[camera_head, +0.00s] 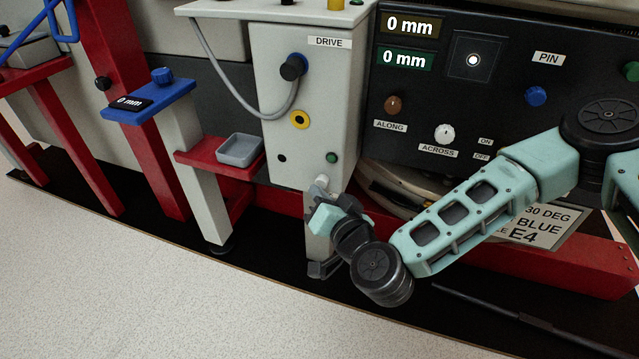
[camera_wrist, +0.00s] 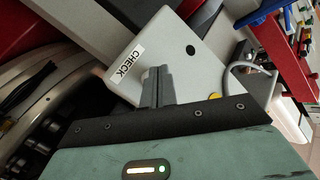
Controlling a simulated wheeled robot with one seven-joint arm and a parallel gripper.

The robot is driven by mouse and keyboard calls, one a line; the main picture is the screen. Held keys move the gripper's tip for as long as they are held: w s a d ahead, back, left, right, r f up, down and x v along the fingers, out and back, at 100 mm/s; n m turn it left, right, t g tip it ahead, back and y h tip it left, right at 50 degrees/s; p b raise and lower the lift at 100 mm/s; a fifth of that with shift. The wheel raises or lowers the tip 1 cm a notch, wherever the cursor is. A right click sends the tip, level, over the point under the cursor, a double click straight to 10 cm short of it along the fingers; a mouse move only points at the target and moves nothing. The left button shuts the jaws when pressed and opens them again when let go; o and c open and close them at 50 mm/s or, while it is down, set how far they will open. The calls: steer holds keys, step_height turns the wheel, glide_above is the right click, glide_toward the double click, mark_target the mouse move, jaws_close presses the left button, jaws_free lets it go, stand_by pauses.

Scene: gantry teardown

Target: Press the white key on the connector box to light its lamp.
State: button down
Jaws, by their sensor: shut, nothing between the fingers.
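The connector box (camera_head: 262,85) is a pale grey housing labelled DRIVE. Its front carries a yellow ring (camera_head: 299,120), a black dot (camera_head: 282,158) and a small green round spot (camera_head: 331,157). In the wrist view the box (camera_wrist: 207,72) shows a CHECK label (camera_wrist: 124,62) by its lower edge. My gripper (camera_head: 321,186) is at the lower right of the box front. Its fingers (camera_wrist: 157,88) are shut and empty, overlapping the front beside the label.
A grey cable and black plug (camera_head: 292,68) hang on the box front. A dark control panel (camera_head: 460,100) with knobs stands to the right. A grey tray (camera_head: 240,150) sits on a red bracket to the left. The pale floor (camera_head: 120,270) in front is clear.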

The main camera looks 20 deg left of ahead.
steer(key=shift+w, duration=0.35)
steer(key=shift+s, duration=0.1)
stand_by(0.4)
steer(key=shift+s+p, duration=0.5)
steer(key=shift+s, duration=0.35)
steer(key=s+p, duration=0.2)
steer(key=s, duration=0.4)
steer(key=shift+a, duration=0.25)
stand_by(0.4)
